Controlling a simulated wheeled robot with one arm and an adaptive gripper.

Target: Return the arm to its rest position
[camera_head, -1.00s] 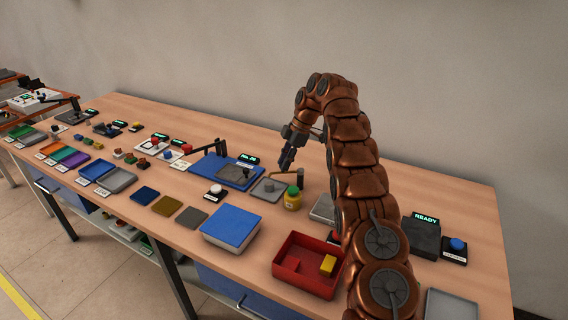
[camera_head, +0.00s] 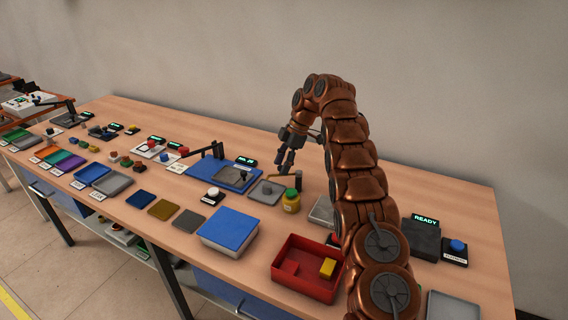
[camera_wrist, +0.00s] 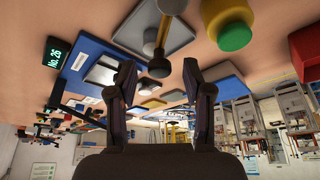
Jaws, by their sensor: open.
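My copper-coloured segmented arm rises at the right of the table in the head view and arches over to the left. The wrist picture looks upside down, with the table at the top.
A red tray (camera_head: 303,283), a blue-lidded box (camera_head: 229,231) and a dark READY unit (camera_head: 421,239) stand nearby. Bare wood lies along the back.

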